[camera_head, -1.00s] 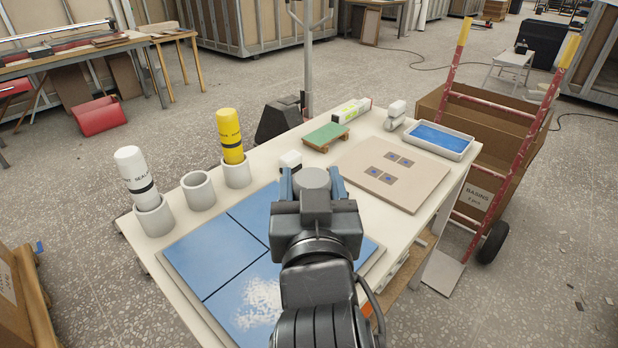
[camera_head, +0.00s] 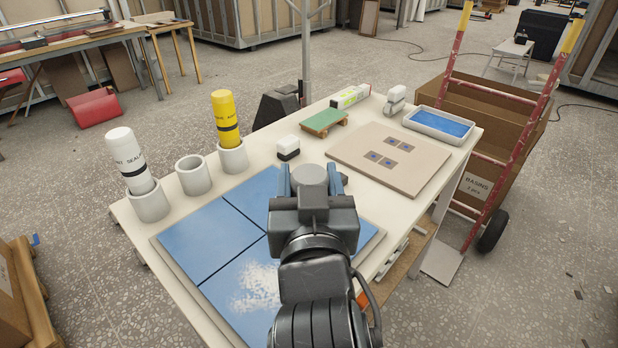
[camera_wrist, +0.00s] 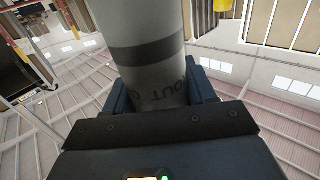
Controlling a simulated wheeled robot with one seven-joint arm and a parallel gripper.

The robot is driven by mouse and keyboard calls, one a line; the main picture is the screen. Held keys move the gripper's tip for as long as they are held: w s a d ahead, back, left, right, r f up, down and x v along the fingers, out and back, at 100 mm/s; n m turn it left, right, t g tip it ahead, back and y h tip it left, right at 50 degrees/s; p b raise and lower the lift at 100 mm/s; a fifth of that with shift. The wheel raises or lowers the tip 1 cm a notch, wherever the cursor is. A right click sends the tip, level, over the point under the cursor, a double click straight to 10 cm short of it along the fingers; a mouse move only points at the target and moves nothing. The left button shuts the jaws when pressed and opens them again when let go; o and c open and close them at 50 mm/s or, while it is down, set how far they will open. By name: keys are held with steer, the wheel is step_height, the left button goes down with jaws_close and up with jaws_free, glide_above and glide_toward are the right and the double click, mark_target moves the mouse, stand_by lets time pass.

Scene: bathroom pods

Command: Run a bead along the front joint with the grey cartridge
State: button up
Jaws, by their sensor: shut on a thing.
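My gripper (camera_head: 310,180) is shut on the grey cartridge (camera_head: 309,174), whose round end shows between the blue fingers. The wrist view shows its grey body (camera_wrist: 152,60) with a dark band and partly hidden lettering. The blue tiled panel (camera_head: 225,235) lies on the table, below and left of my gripper. Dark joints run between its tiles; one joint (camera_head: 232,262) slants across to the panel's left edge. My wrist and arm hide the panel's right part. A whitish patch covers part of the front tile. The cartridge's nozzle is hidden, so contact with the panel cannot be told.
A white cartridge (camera_head: 125,155) and a yellow cartridge (camera_head: 223,110) stand in holders on the left; the holder (camera_head: 194,178) between them is empty. A black-and-white block (camera_head: 288,149), green-topped stand (camera_head: 324,121), beige board (camera_head: 375,175) and blue-filled tray (camera_head: 440,124) are behind. A red hand truck (camera_head: 480,170) stands right.

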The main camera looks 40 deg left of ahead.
mark_target(316, 169)
steer(key=shift+f+b, duration=0.45)
steer(key=shift+f, duration=0.1)
stand_by(1.0)
steer(key=shift+d, duration=0.15)
steer(key=shift+d+r+p, duration=0.1)
steer(key=shift+d+p, duration=0.25)
steer(key=shift+d, duration=0.15)
steer(key=shift+r+p, duration=2.05)
steer(key=shift+r, duration=0.5)
steer(key=shift+f, duration=0.1)
